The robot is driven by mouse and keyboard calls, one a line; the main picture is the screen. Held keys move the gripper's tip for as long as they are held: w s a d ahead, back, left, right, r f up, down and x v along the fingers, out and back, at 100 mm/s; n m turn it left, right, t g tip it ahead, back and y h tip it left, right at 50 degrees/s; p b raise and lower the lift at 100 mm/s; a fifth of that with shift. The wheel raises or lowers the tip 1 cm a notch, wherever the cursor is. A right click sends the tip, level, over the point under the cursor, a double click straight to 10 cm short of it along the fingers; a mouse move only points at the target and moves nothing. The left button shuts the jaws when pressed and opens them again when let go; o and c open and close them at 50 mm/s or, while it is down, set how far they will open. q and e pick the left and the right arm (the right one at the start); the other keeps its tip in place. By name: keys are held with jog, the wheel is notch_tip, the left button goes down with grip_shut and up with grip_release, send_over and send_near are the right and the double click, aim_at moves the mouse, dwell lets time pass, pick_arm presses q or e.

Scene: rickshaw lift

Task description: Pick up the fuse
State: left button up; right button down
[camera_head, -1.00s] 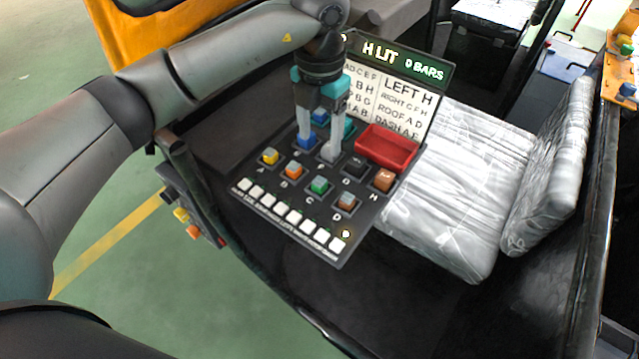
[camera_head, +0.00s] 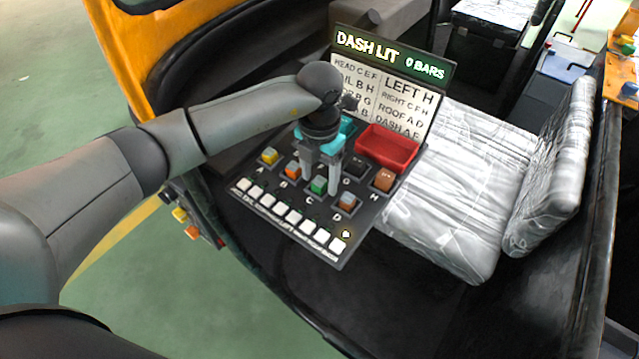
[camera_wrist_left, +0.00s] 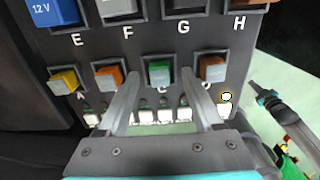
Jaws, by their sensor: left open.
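The green fuse (camera_head: 319,186) sits in socket C of the black fuse panel (camera_head: 262,187). It also shows in the left wrist view (camera_wrist_left: 159,72), upright in its socket. My left gripper (camera_head: 321,187) is open and points down over the front row, with a finger on either side of the green fuse. In the left wrist view my fingers (camera_wrist_left: 160,78) reach toward socket C; contact cannot be told. The yellow fuse (camera_head: 270,156), orange fuse (camera_head: 291,172) and grey-orange fuse (camera_head: 347,200) sit in A, B and D.
A sign (camera_head: 393,58) reads DASH LIT 0 BARS above a lettered chart. White buttons (camera_head: 280,215) line the panel's front edge. A wrapped seat (camera_head: 460,190) lies to the right.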

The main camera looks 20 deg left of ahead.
pick_arm(q)
grip_shut()
dwell(0.4)
jog(key=shift+r, duration=0.15)
